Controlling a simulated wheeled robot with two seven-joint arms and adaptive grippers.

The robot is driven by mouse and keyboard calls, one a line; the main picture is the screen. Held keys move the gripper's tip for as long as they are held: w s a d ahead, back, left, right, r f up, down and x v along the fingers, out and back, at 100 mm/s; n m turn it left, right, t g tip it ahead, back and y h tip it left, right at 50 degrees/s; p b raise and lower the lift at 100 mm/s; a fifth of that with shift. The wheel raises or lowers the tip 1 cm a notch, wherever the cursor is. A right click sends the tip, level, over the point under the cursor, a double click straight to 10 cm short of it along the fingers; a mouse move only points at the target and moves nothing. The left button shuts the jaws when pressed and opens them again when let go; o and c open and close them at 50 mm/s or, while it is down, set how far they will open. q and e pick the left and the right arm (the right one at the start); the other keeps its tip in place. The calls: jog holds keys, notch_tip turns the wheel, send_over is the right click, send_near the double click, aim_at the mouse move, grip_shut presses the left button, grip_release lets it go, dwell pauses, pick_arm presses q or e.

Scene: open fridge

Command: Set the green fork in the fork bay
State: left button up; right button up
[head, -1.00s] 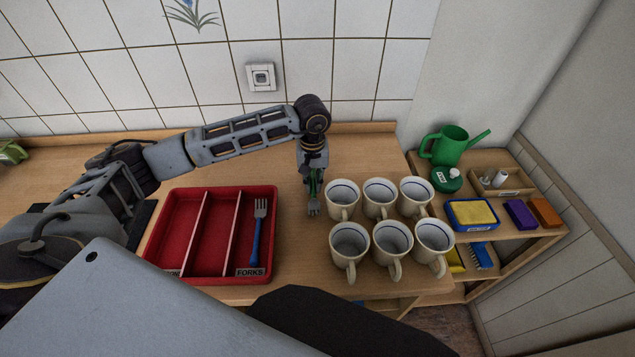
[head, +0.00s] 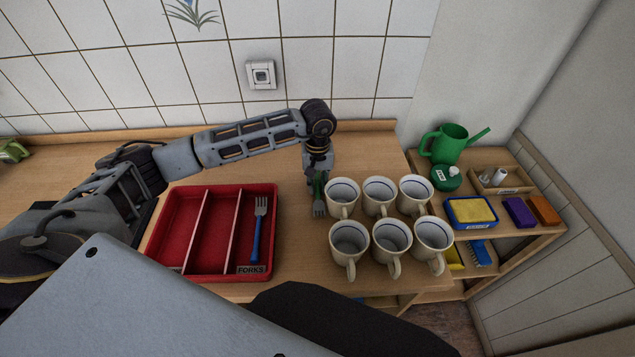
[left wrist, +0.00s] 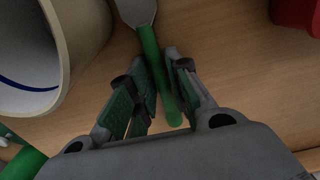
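The green fork (left wrist: 148,42) has a green handle and grey tines (head: 319,208), which point toward me in the head view. My left gripper (head: 318,188) is over the handle, just left of the mugs. In the left wrist view its fingers (left wrist: 158,78) are close on both sides of the handle, and it is shut on it. The red tray (head: 213,277) lies to the left with three compartments. The right one, the fork bay (head: 228,252), carries a FORKS label and has a blue-handled fork (head: 257,230) in it. My right gripper is out of view.
Several cream mugs (head: 349,240) stand close to the right of the held fork; one (left wrist: 75,55) is near it in the left wrist view. A shelf at the right holds a green watering can (head: 447,145) and a sponge box (head: 471,213). Bare counter separates tray and mugs.

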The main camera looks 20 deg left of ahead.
aim_at(318, 184)
pick_arm(q)
jog(key=shift+o, duration=0.9)
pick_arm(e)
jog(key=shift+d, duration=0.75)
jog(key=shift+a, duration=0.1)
pick_arm(q)
jog(key=shift+r, duration=0.3)
notch_tip(318, 184, up, 4)
jog(key=shift+r, duration=0.1)
notch_tip(318, 184, up, 8)
jog(key=b, duration=0.1)
jog(key=shift+f, duration=0.25)
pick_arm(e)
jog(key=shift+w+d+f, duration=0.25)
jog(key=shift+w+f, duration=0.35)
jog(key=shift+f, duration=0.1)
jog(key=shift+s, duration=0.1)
